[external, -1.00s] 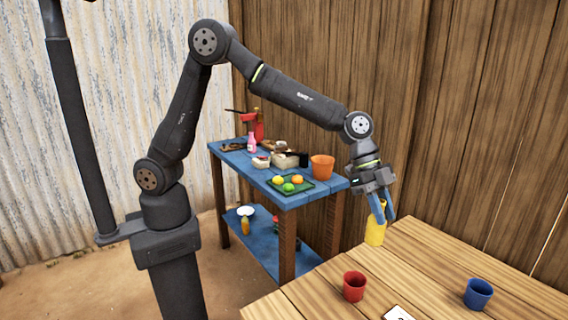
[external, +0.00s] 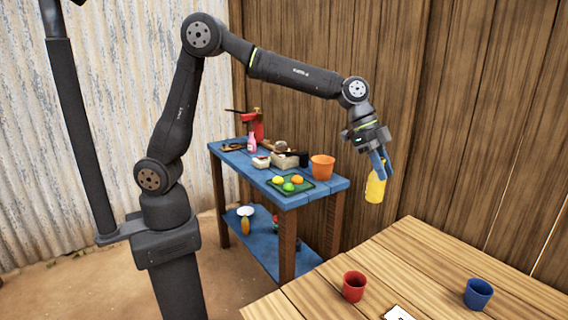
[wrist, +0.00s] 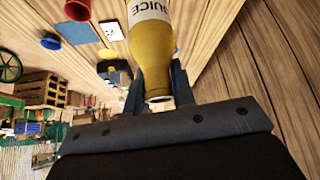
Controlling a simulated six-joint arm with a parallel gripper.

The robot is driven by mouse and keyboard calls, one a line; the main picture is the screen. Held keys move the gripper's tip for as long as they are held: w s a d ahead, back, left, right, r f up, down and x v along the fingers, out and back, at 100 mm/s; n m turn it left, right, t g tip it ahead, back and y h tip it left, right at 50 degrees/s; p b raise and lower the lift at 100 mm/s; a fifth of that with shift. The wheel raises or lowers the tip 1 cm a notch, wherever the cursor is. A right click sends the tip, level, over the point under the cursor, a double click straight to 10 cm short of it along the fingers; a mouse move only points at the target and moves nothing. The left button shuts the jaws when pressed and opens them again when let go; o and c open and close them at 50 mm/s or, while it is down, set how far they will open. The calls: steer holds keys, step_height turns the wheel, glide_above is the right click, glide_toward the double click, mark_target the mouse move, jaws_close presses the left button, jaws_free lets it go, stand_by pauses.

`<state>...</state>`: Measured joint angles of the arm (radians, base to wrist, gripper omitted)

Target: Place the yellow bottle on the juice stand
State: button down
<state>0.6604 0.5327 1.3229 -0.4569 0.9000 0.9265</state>
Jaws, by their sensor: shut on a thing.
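The yellow bottle (external: 375,189) hangs between the blue fingers of my gripper (external: 382,165) in the external view. It is clear of the wooden table and left of its far corner. In the wrist view the bottle (wrist: 151,45) carries a white label reading "JUICE", and my gripper (wrist: 158,90) is shut on it from both sides. I cannot make out for sure which thing is the juice stand. A blue square (wrist: 77,28) lies on the table in the wrist view, beside a white card (wrist: 111,30).
A red cup (external: 354,287) and a blue cup (external: 478,294) stand on the wooden table (external: 425,262), with a white card (external: 399,313) at its near edge. A blue shelf table (external: 300,201) holds fruit, an orange pot (external: 322,166) and other goods. A plank wall stands behind.

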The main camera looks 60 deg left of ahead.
steer(key=w+a+n+t+y, duration=0.15)
steer(key=w+a+n, duration=0.35)
steer(key=a, duration=0.9)
steer(key=w+a+n+t+y, duration=0.1)
steer(key=w+a+n+t, duration=0.15)
steer(key=w+a, duration=0.75)
steer(key=w+a+n+t+y, duration=0.1)
steer(key=w+a+n, duration=0.25)
steer(key=a, duration=1.35)
steer(key=s+a+n+y, duration=0.2)
steer(key=s+a+n, duration=0.1)
steer(key=a, duration=0.8)
steer(key=s+a+n+y, duration=0.1)
steer(key=s+a+n, duration=0.15)
steer(key=a, duration=0.75)
steer(key=s+a+n+y, duration=0.2)
steer(key=a+n, duration=0.1)
steer(key=a, duration=0.8)
steer(key=a+f, duration=1.1)
steer(key=f, duration=0.4)
steer(key=shift+s+a+f, duration=0.25)
steer(key=shift+a+f, duration=0.05)
steer(key=shift+f, duration=0.1)
steer(key=shift+f, duration=0.15)
